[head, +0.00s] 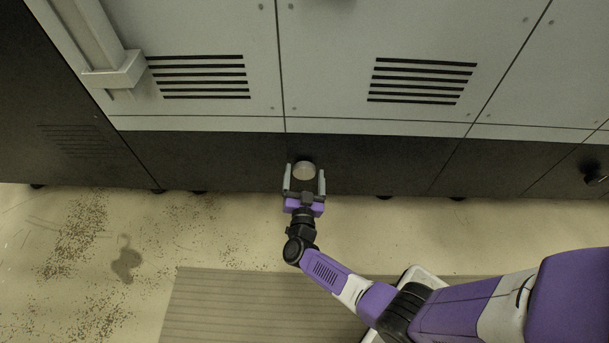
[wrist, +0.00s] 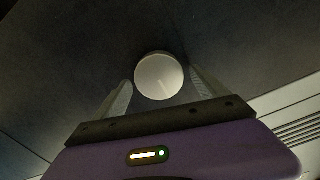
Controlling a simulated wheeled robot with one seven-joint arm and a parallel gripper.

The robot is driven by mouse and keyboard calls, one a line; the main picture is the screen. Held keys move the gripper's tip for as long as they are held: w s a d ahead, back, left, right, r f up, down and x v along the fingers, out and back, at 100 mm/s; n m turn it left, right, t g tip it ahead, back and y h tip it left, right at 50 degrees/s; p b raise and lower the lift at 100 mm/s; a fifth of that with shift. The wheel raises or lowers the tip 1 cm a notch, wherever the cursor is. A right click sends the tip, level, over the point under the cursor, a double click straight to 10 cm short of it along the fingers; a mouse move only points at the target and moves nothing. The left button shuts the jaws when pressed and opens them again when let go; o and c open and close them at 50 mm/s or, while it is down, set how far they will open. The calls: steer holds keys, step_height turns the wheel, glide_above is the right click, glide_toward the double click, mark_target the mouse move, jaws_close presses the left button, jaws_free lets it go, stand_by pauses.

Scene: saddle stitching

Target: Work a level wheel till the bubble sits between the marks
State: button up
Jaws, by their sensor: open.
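A pale round wheel (head: 304,170) sits on the dark lower panel of the machine. In the wrist view the wheel (wrist: 159,76) shows as a light disc with a faint line on its face. My gripper (head: 304,180) is open, with one finger on each side of the wheel. In the wrist view my gripper (wrist: 160,92) shows gaps between the fingers and the disc, though I cannot tell how far the fingers reach along it. I see no level bubble or marks in either view.
The grey machine front (head: 330,60) has slotted vents (head: 420,80). A dark knob (head: 595,173) sits on the panel at the far right. A ribbed mat (head: 230,305) and a dark stain (head: 126,260) lie on the floor. Open floor stretches to the left.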

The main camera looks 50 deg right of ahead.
steer(key=c, duration=1.4)
steer(key=shift+o, duration=0.2)
steer(key=m, duration=0.2)
steer(key=m+b, duration=0.1)
steer(key=m, duration=0.2)
steer(key=shift+s+f+m, duration=0.15)
steer(key=shift+f+m, duration=0.05)
steer(key=shift+m, duration=0.1)
steer(key=m+b, duration=0.1)
steer(key=m, duration=0.4)
steer(key=shift+b, duration=0.4)
steer(key=o, duration=1.4)
steer(key=shift+d, duration=0.1)
steer(key=shift+c, duration=0.2)
